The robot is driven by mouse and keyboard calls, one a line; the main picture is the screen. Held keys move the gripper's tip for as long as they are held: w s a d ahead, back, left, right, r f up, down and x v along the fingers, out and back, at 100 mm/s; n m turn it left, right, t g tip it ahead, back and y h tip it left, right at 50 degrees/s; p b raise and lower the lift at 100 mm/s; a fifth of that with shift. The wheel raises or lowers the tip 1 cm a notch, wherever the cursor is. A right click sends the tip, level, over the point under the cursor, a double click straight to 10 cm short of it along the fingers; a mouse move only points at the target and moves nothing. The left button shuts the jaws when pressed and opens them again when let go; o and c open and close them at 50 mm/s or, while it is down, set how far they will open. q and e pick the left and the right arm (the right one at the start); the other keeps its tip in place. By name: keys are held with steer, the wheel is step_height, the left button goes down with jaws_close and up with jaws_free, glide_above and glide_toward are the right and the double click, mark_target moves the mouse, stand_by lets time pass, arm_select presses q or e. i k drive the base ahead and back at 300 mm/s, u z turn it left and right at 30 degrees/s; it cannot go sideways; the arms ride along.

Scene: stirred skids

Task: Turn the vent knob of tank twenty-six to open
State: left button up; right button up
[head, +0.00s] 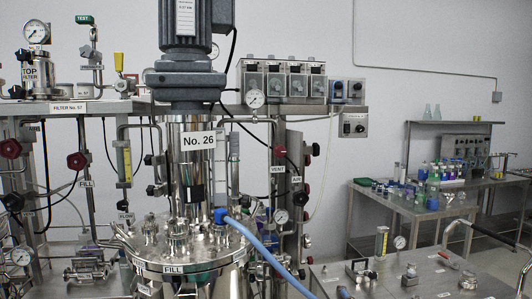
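The tank (190,262) is a shiny steel vessel with a grey motor on top and a white "No. 26" sign (198,141) on its neck. A "VENT" label (278,169) sits on the rack just right of the neck. A dark red knob (280,151) is right above that label, and I take it for the vent knob. Its turn position is too small to tell. An "AIR" label (297,180) is close by on the right, with other small dark and red knobs around it. Neither of my grippers shows in the head view.
A blue hose (262,252) rises from the tank lid and runs down to the right. Gauges, pipes and the "Filter No. 57" rack (70,107) crowd the left. A steel bench (425,280) stands at front right, and a table with bottles (420,205) behind it.

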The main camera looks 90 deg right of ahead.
mark_target(278, 151)
steer(key=u, duration=0.4)
steer(key=i, duration=0.2)
steer(key=z, duration=3.2)
steer(key=i, duration=0.55)
steer(key=u, duration=0.9)
